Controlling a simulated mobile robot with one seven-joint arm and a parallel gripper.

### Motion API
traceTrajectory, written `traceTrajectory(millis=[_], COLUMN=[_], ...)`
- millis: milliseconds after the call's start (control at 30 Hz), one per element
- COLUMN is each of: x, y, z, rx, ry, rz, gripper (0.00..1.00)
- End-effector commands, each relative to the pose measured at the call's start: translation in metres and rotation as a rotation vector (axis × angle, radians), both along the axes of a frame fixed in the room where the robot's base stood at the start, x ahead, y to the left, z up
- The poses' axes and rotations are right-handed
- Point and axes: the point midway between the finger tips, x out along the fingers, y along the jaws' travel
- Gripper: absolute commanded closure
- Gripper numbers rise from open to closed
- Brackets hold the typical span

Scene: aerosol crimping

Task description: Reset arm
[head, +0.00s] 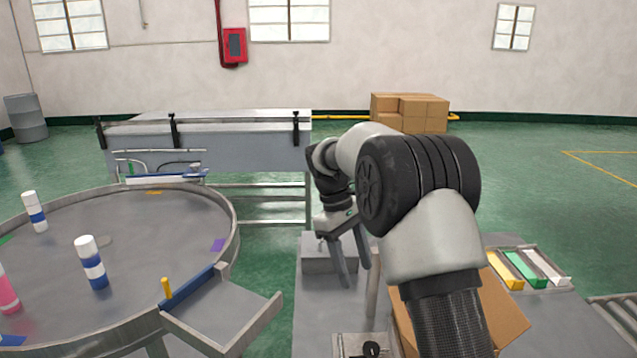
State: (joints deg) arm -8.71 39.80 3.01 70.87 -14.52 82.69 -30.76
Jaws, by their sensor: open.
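My gripper (351,268) hangs at the end of my arm in the middle of the head view, with its fingers pointing down. It is open, and nothing shows between its fingers. It is above or in front of a grey workbench (320,309), near a grey block (330,252) on it. My arm hides part of the bench and whatever lies behind the elbow.
A round grey table (150,230) at left carries white-and-blue cans (92,262) and a pink-and-white can (7,292). A chute (225,312) leaves its rim. A cardboard box (508,310) and coloured strips (525,265) are right of my arm. Green floor lies open at right.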

Motion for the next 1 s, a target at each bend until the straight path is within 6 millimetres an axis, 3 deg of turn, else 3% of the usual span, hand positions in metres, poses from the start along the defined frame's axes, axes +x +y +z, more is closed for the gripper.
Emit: traceTrajectory(millis=[33, 100, 300, 400, 533, 700, 833, 1000], x=[-0.012, -0.031, -0.098, -0.137, -0.189, -0.248, -0.277, -0.293], y=[-0.005, -0.011, -0.027, -0.033, -0.04, -0.044, -0.045, -0.045], z=[0.035, 0.069, 0.146, 0.173, 0.195, 0.201, 0.196, 0.189], rx=[0.013, 0.033, 0.104, 0.143, 0.202, 0.285, 0.335, 0.366], ry=[-0.049, -0.113, -0.295, -0.383, -0.494, -0.624, -0.693, -0.733], rz=[-0.034, -0.088, -0.256, -0.343, -0.46, -0.605, -0.685, -0.734], gripper=[0.48, 0.48, 0.48, 0.48, 0.48, 0.48, 0.48, 0.48])
